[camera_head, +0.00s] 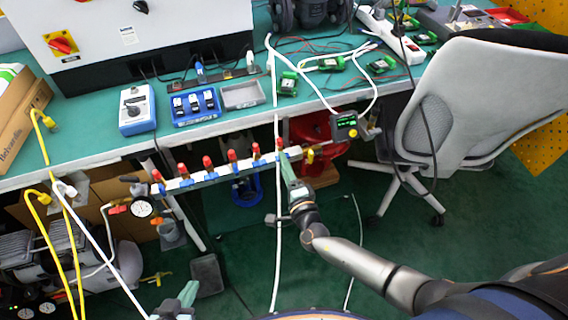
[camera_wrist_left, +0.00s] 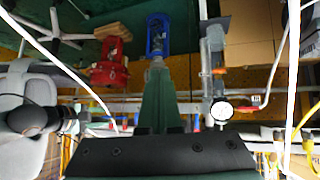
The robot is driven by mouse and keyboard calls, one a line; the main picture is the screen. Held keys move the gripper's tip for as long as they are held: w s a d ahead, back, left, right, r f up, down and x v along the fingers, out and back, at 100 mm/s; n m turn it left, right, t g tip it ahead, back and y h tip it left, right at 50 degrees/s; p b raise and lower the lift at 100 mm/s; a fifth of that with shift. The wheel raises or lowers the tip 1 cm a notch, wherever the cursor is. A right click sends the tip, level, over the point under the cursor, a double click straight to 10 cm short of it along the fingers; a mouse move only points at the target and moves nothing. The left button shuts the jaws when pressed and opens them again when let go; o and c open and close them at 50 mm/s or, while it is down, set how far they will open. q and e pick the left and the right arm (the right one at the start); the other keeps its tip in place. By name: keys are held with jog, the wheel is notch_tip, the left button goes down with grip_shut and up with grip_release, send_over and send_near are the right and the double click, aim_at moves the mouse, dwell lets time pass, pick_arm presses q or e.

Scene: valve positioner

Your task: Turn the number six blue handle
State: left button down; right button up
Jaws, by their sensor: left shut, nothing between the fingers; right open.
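A white valve manifold (camera_head: 222,172) runs along the front of the bench in the head view, with several red-topped fittings and small blue handles along it. No numbers can be read on it. The rightmost blue handle (camera_head: 281,156) is beside my right gripper (camera_head: 285,166), whose green fingers reach up to the right end of the manifold. The fingers cover part of that spot, and I cannot tell whether they touch the handle. My left gripper (camera_head: 184,292) is low at the bottom of the head view, away from the manifold. Its green fingers (camera_wrist_left: 158,80) are shut and empty in the left wrist view.
A pressure gauge (camera_head: 144,207) hangs left of the manifold, and a display box (camera_head: 345,126) is at its right end. White hoses (camera_head: 276,235) hang nearby. A grey chair (camera_head: 470,95) stands at right.

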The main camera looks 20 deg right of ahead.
pick_arm(q)
jog(key=shift+s+a+r+p, duration=0.15)
jog(key=shift+a+r+p, duration=0.15)
jog(key=shift+a+p, duration=0.3)
pick_arm(e)
jog(key=s, duration=1.2)
jog(key=shift+d, duration=0.2)
pick_arm(q)
jog(key=shift+d, duration=0.2)
